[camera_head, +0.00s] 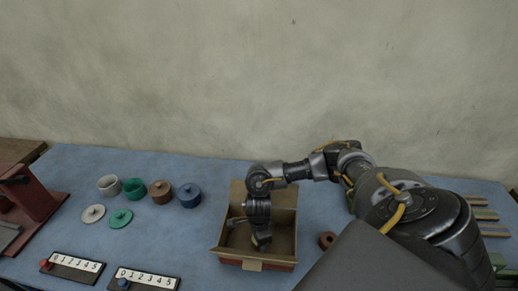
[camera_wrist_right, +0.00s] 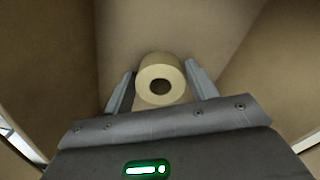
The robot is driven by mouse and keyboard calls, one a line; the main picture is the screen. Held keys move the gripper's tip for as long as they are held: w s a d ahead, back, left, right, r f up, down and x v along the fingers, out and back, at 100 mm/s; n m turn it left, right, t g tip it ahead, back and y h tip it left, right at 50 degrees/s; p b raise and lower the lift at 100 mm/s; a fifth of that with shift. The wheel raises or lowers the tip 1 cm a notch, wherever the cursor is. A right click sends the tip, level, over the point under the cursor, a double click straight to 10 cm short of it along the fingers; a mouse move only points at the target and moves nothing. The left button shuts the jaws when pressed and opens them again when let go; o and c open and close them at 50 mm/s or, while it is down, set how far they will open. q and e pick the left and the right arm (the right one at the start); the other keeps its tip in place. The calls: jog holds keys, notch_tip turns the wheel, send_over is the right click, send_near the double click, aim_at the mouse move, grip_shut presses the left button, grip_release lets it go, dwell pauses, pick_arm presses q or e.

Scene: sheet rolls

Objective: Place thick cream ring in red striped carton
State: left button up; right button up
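The carton (camera_head: 227,242) is an open brown box with a red band low on its front, at the middle of the table. My right gripper (camera_head: 262,243) points down inside it. In the right wrist view, the thick cream ring (camera_wrist_right: 149,92) is between the fingertips of this gripper (camera_wrist_right: 161,70), which sit close against its two sides. Its dark hole faces the camera. Carton walls surround it, and I cannot tell whether it touches the floor. In the head view the ring is not visible. My left gripper is not in view.
Several cups and lidded pots, including a blue pot (camera_head: 188,194), stand at the left with flat lids before them. Two number strips (camera_head: 143,279) lie at the front left. A brown ring (camera_head: 327,240) lies right of the carton. A red stand (camera_head: 32,205) is far left.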

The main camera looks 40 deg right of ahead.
jog(key=shift+o, duration=1.1)
jog(key=shift+r, duration=0.2)
notch_tip(320, 180, up, 12)
